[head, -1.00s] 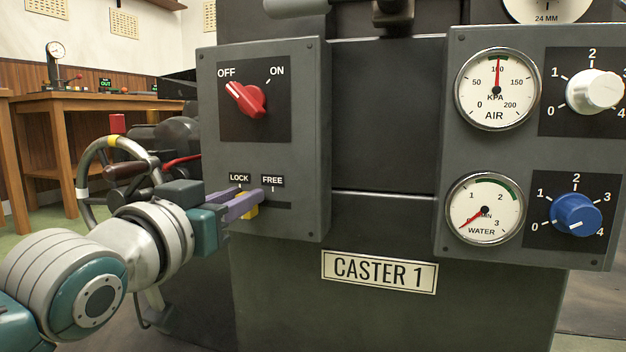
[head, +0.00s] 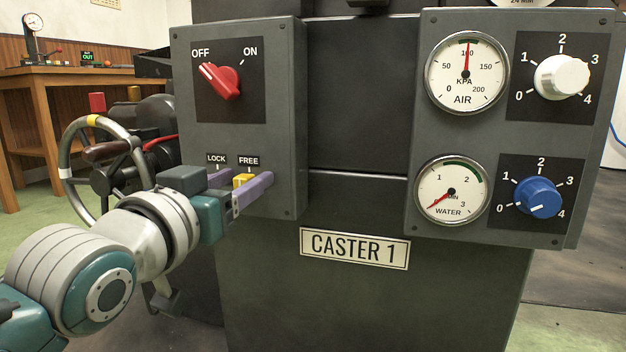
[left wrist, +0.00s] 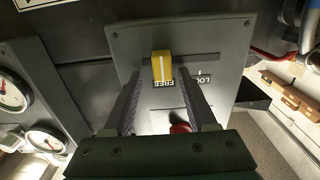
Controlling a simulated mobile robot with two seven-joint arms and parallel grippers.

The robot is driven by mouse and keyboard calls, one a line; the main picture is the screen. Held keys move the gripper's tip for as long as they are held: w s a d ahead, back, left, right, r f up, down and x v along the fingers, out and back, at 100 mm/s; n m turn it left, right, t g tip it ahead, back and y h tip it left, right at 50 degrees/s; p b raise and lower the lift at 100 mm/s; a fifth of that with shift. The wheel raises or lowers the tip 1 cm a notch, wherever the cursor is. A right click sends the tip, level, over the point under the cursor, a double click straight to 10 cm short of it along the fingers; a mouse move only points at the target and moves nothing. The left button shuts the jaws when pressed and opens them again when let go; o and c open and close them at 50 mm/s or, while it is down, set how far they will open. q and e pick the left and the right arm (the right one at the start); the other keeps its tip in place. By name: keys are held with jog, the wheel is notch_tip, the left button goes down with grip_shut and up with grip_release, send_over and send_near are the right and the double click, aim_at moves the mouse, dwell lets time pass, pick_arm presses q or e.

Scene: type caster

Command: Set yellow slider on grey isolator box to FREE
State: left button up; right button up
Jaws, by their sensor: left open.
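The grey isolator box (head: 285,120) is the left panel on the machine. Its yellow slider (head: 243,180) is in the slot below the FREE label (head: 248,160), to the right of the LOCK label (head: 216,159). In the left wrist view, which is upside down, the yellow slider (left wrist: 162,67) stands directly at the FREE label (left wrist: 163,85). My left gripper (head: 246,184) is open, with one purple finger on each side of the slider; the near finger hides its lower part. It also shows in the left wrist view (left wrist: 163,80), with a gap between fingers and slider. My right gripper is not in view.
A red rotary switch (head: 221,81) on the same box points to OFF. A handwheel (head: 100,160) stands left of the box. The right panel has an air gauge (head: 467,73), a water gauge (head: 452,190), a white knob (head: 561,77) and a blue knob (head: 539,196).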

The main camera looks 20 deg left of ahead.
pick_arm(q)
jog(key=shift+s+p, duration=0.55)
jog(key=shift+s, duration=0.05)
jog(key=s+p, duration=0.4)
jog(key=s, duration=0.4)
jog(key=shift+s, duration=0.4)
jog(key=shift+p, duration=0.3)
jog(key=s+d+r+m+g+p, duration=0.1)
jog(key=s+r+g+p, duration=0.5)
jog(key=r+p, duration=1.25)
jog(key=s+d+r+g+p, duration=0.1)
jog(key=s+r+g+p, duration=0.2)
jog(key=s+r+p, duration=1.05)
jog(key=s+d+r+m+g+p, duration=0.1)
jog(key=r+g+p, duration=0.4)
jog(key=r+p, duration=1.85)
notch_tip(320, 180, up, 30)
jog(key=p, duration=4.1)
jog(key=shift+s+r, duration=0.15)
jog(key=shift+s, duration=0.05)
